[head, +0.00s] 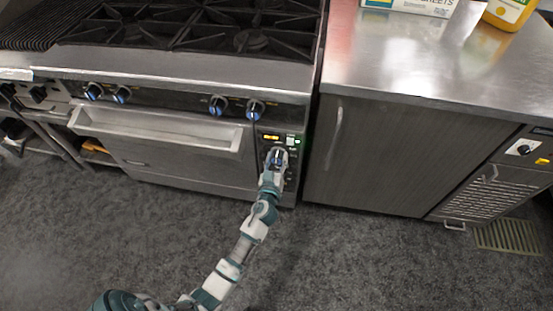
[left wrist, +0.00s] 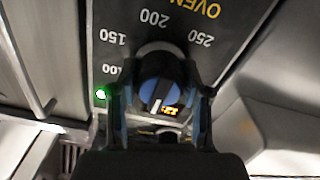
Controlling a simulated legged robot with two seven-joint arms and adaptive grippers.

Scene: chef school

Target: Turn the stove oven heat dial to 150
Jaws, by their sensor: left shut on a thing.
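The oven heat dial (left wrist: 158,84) is a round dark knob with a blue face and a pale pointer line. It sits on a dark panel (left wrist: 225,15) marked OVEN, with numbers 100, 150, 200 and 250 around it, seen upside down in the left wrist view. The pointer line lies toward the lower side of the picture, away from the printed numbers. My left gripper (left wrist: 160,98) is shut on the dial, one finger on each side. In the head view the left gripper (head: 277,158) is at the stove's right-hand control panel and mostly hides the dial. My right gripper is not in view.
A green light (left wrist: 100,94) glows beside the dial. Several blue-ringed knobs (head: 255,109) line the stove front above the oven door handle (head: 160,130). A steel-topped cabinet (head: 385,155) stands close on the right.

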